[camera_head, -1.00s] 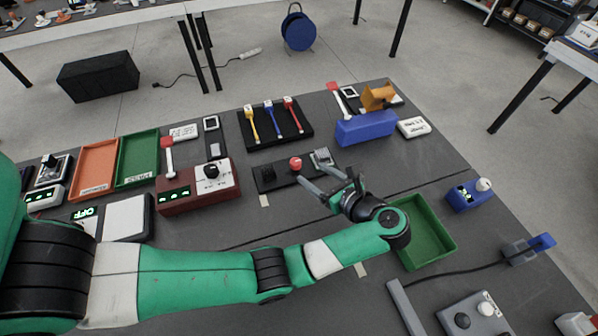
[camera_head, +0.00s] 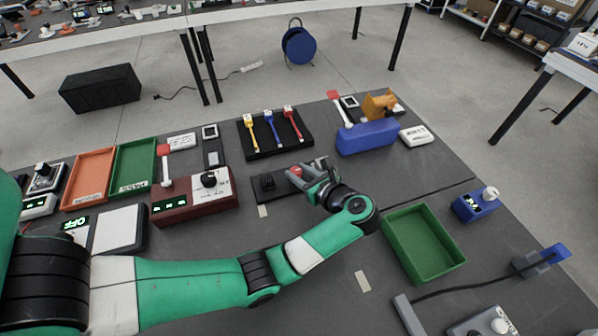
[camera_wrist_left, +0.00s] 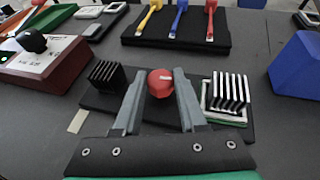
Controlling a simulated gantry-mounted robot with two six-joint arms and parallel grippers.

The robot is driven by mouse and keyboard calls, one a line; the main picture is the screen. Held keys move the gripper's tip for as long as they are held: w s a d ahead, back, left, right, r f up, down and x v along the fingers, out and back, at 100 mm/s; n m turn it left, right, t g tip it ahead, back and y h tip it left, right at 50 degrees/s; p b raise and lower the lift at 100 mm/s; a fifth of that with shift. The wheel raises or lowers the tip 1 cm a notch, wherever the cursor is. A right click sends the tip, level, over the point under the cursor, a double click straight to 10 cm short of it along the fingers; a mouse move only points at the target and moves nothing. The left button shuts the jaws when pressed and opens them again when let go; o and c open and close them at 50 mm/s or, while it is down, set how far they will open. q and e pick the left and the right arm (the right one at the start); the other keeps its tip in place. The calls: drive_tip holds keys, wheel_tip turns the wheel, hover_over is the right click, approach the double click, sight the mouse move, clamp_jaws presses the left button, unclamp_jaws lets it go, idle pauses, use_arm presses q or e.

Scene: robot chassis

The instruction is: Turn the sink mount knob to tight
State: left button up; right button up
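The sink mount is a dark base plate (camera_head: 287,190) with a round red knob (camera_head: 296,171) in its middle. A black finned heat sink (camera_head: 266,182) stands at the plate's left end. In the left wrist view, a silver finned heat sink (camera_wrist_left: 228,92) is at its right end. My left gripper (camera_head: 309,175) is at the knob, its fingers parted. In the left wrist view, the red knob (camera_wrist_left: 160,83) shows between the fingertips, with a pale mark on top. I cannot tell whether the fingers touch it. My right gripper is not in view.
A brown box with a black knob (camera_head: 195,200) stands to the left. A black tray (camera_head: 262,150) with coloured tools lies behind. A blue block (camera_head: 366,138) stands behind right, and a green tray (camera_head: 423,243) lies in front right.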

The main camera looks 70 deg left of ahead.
use_arm(q)
clamp_jaws()
